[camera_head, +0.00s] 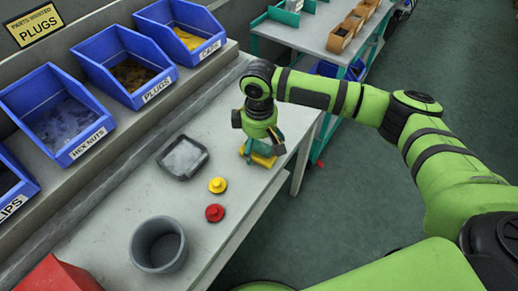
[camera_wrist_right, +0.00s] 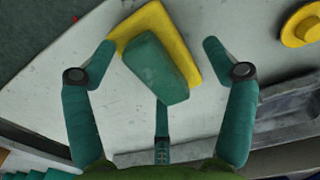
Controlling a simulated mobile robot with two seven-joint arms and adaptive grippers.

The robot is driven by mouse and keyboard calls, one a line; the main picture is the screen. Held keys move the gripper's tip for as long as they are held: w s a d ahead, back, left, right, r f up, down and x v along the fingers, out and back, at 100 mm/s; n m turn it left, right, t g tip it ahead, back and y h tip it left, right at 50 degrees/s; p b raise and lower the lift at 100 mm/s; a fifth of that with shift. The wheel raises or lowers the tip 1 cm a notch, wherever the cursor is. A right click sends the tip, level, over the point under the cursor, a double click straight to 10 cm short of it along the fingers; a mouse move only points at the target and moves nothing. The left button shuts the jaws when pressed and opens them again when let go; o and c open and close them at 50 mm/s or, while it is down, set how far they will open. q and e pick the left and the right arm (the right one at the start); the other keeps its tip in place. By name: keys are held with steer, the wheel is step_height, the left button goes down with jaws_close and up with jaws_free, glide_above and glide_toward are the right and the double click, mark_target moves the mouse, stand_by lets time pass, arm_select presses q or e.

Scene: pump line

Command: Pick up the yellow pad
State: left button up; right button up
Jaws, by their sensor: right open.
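The yellow pad (camera_wrist_right: 150,20) lies flat on the grey table. A teal block (camera_wrist_right: 156,68) sits on top of it or above it; I cannot tell whether they are joined. In the head view the pad (camera_head: 263,161) shows near the table's right edge, partly hidden under my right gripper (camera_head: 260,150). My right gripper is open and points down over the pad. In the wrist view its teal fingertips (camera_wrist_right: 158,47) are spread on either side of the pad and block, apart from them. My left gripper is out of view.
A yellow knob-like piece (camera_head: 217,185), a red one (camera_head: 214,212), a dark shallow tray (camera_head: 182,158) and a grey bucket (camera_head: 158,245) stand on the table. Labelled blue bins (camera_head: 122,66) line the left. A second table (camera_head: 310,35) stands behind.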

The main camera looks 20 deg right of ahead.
mark_target(262, 146)
steer(key=c, duration=1.5)
steer(key=shift+s, duration=0.15)
steer(key=shift+c, duration=0.2)
steer(key=shift+r, duration=0.35)
steer(key=r, duration=0.3)
steer(key=shift+s+d+r+b, duration=0.1)
steer(key=shift+d+r+b, duration=0.2)
steer(key=shift+r+b, duration=0.05)
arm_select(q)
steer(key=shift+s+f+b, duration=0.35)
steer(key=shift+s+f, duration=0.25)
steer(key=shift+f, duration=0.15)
arm_select(e)
steer(key=s+d+r, duration=0.6)
steer(key=s+d, duration=0.1)
steer(key=d, duration=0.1)
steer(key=shift+s+r, duration=0.2)
steer(key=shift+r, duration=0.15)
